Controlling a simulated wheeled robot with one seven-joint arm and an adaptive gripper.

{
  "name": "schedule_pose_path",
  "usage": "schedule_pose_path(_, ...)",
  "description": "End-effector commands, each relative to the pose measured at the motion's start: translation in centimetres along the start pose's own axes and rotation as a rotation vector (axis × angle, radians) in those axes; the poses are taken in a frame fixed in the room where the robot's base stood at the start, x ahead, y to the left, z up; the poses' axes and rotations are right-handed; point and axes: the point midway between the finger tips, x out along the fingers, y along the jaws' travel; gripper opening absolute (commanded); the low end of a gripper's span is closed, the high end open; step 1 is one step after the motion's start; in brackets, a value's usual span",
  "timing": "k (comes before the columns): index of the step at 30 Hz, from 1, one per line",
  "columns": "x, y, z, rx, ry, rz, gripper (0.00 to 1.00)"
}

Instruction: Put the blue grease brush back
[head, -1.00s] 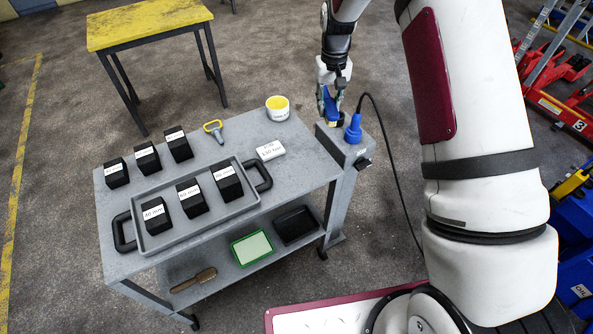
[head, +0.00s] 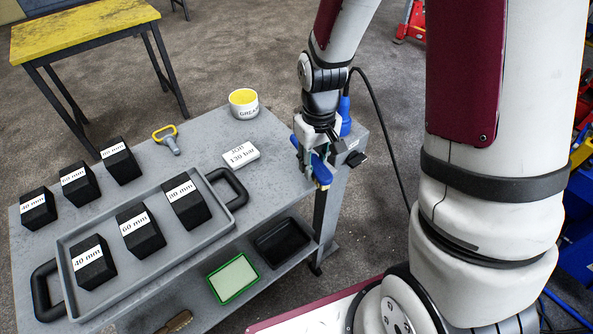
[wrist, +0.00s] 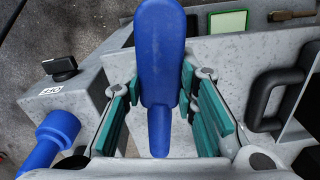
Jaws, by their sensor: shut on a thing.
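The blue grease brush (wrist: 160,60) is between the teal finger pads of my gripper (wrist: 160,110) in the wrist view, with its broad blue end upward in the picture. In the head view my gripper (head: 316,162) is shut on the brush (head: 320,170), beside the grey post at the trolley's right end. A small yellow part shows at the brush's lower end. Its bristles cannot be made out. The white grease tub (head: 244,103) with yellow contents stands at the tabletop's back edge.
A blue plug (wrist: 50,140) with a black cable stands on the post. A grey tray (head: 70,245) with black blocks covers the front tabletop; more blocks stand behind. A white card (head: 241,155) and yellow-handled tool (head: 167,137) lie nearby. The lower shelf holds a black tray (head: 283,243) and green-rimmed tray (head: 233,278).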

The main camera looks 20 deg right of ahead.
Motion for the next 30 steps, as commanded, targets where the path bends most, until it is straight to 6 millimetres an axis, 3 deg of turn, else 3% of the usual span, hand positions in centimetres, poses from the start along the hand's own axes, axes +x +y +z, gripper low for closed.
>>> schedule_pose_path(1, 0.4, 0.0, 1.9, -0.033, 0.002, 0.0, 0.04)
schedule_pose_path(4, 0.5, -0.2, 5.0, -0.104, 0.004, 0.003, 0.04)
schedule_pose_path(6, 0.5, -0.3, 6.4, -0.138, 0.004, 0.005, 0.04)
schedule_pose_path(9, 0.6, -0.5, 6.5, -0.161, 0.004, 0.006, 0.04)
schedule_pose_path(11, 0.7, -0.5, 5.7, -0.167, 0.005, 0.007, 0.04)
schedule_pose_path(24, 1.8, -0.9, -4.9, -0.164, 0.004, 0.006, 0.04)
schedule_pose_path(30, 2.1, -1.0, -8.0, -0.163, 0.002, 0.006, 0.04)
